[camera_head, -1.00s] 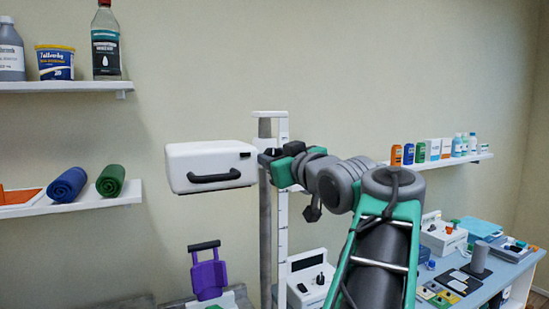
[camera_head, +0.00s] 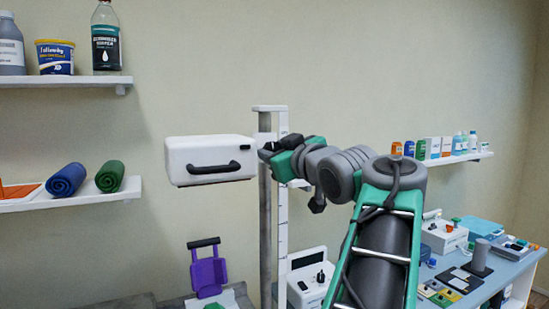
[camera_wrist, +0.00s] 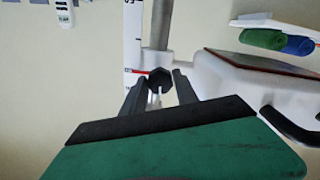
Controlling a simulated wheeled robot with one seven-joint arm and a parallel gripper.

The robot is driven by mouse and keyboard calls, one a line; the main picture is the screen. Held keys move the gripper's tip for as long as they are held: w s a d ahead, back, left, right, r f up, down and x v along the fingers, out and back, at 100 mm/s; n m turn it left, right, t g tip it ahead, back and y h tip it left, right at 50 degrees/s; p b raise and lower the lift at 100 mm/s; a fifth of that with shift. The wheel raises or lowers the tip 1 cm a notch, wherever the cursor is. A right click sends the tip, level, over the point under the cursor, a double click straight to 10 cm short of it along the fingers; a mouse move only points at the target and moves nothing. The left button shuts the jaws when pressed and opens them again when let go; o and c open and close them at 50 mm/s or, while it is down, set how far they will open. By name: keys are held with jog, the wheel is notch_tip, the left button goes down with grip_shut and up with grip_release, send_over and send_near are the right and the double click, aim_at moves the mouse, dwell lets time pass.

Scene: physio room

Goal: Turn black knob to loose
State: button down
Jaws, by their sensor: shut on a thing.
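The black knob (camera_wrist: 160,80) is a dark faceted knob at the side of the white column with scale marks (camera_wrist: 132,45), seen in the wrist view. My gripper (camera_wrist: 158,84) has one finger on each side of it, closed on it. In the head view my gripper (camera_head: 268,150) reaches the column from the right, beside the white box-shaped head (camera_head: 205,153) with a black handle. The knob itself cannot be made out there behind the dark fingers. I cannot read a loose or tight mark.
A grey post (camera_head: 265,230) stands by the column. A shelf with rolled towels (camera_head: 90,203) is at the left, and one with bottles (camera_head: 465,157) at the right. A blue table (camera_head: 490,287) with devices is at the lower right.

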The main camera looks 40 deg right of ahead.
jog(key=shift+n+b, duration=6.6)
jog(key=shift+n, duration=7.9)
jog(key=c, duration=0.9)
grip_release()
jog(key=shift+c, duration=0.2)
jog(key=shift+s, duration=0.15)
